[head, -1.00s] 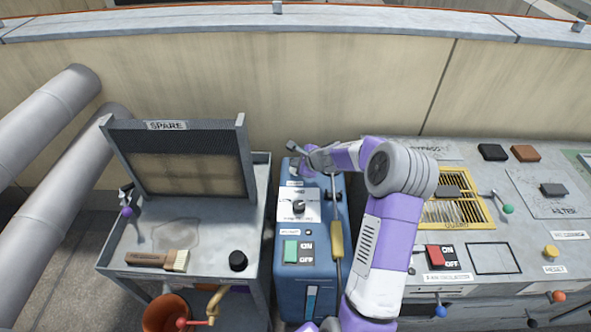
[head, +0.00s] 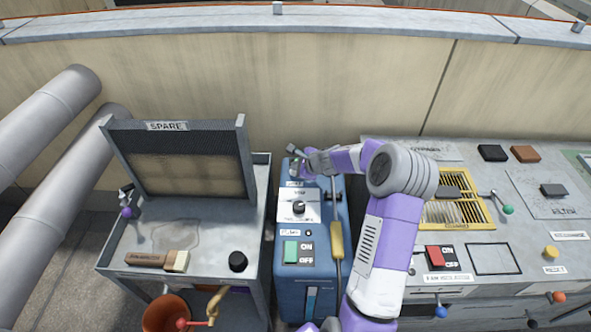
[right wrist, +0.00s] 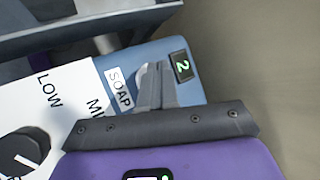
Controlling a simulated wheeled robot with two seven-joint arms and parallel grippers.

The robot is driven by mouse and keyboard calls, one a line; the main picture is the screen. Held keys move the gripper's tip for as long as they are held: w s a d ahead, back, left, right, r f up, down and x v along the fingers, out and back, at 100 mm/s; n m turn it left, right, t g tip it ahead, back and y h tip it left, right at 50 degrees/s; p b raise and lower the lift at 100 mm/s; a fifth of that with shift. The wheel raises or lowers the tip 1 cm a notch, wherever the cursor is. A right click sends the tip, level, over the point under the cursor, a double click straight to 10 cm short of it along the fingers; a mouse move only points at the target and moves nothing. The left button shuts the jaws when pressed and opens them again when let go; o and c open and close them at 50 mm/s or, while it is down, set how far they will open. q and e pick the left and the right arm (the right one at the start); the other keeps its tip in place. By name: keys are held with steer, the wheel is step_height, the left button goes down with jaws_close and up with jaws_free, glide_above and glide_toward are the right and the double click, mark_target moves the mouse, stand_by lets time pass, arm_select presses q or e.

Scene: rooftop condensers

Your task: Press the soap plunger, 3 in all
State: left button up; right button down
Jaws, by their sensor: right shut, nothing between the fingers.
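The blue machine (head: 309,272) stands in the middle of the head view. Its back top end carries a SOAP label (right wrist: 119,88) and a small black counter (right wrist: 182,66) with a green 2, both clear in the right wrist view. My right gripper (head: 296,167) is at that back end, pointing down, with its fingers (right wrist: 154,78) shut and empty beside the label and counter. The soap plunger is not clearly visible; the fingers and wrist cover that spot, and I cannot tell whether they touch it. My left gripper is not in view.
The machine also has a dial (head: 298,207), a green switch (head: 291,252) and a yellow-handled lever (head: 336,240). A grey bench with a brush (head: 150,260) is left. A panel with a yellow grille (head: 462,213) is right. A wall stands behind.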

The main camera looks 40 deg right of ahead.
steer(key=shift+f, duration=0.55)
steer(key=shift+r, duration=0.1)
stand_by(0.4)
steer(key=shift+r+p, duration=1.2)
steer(key=shift+r, duration=0.2)
steer(key=shift+r+p, duration=2.2)
steer(key=shift+r, duration=0.3)
